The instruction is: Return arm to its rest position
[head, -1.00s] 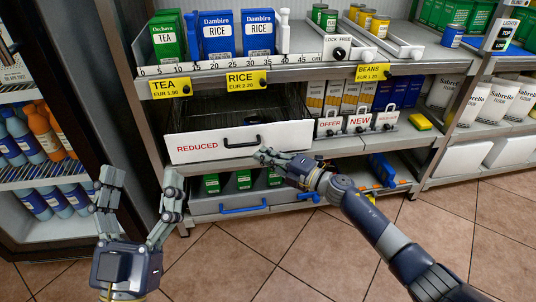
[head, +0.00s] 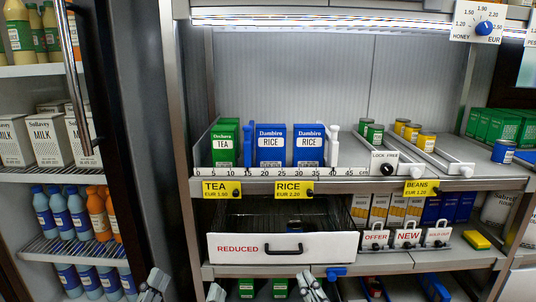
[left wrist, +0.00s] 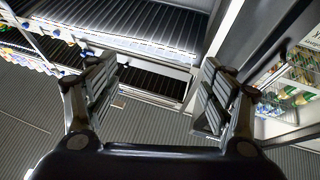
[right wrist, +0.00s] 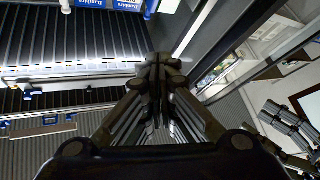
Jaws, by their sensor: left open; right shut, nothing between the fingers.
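My left gripper (head: 184,288) shows only its two spread fingers at the bottom edge of the head view. It is open and empty in the left wrist view (left wrist: 155,90). My right gripper (head: 312,287) stands at the bottom of the head view, below the white "REDUCED" drawer front (head: 238,248), apart from its black handle (head: 284,249) in the picture. In the right wrist view (right wrist: 160,70) its fingers are together with nothing between them. Most of both arms is out of the head view.
The shelf above holds a green tea box (head: 224,146), blue rice boxes (head: 270,146) and cans (head: 374,133). A bottle and milk cabinet (head: 40,170) stands at the left. A blue handle (head: 336,273) juts out below the drawer. Tiled floor showed in front earlier.

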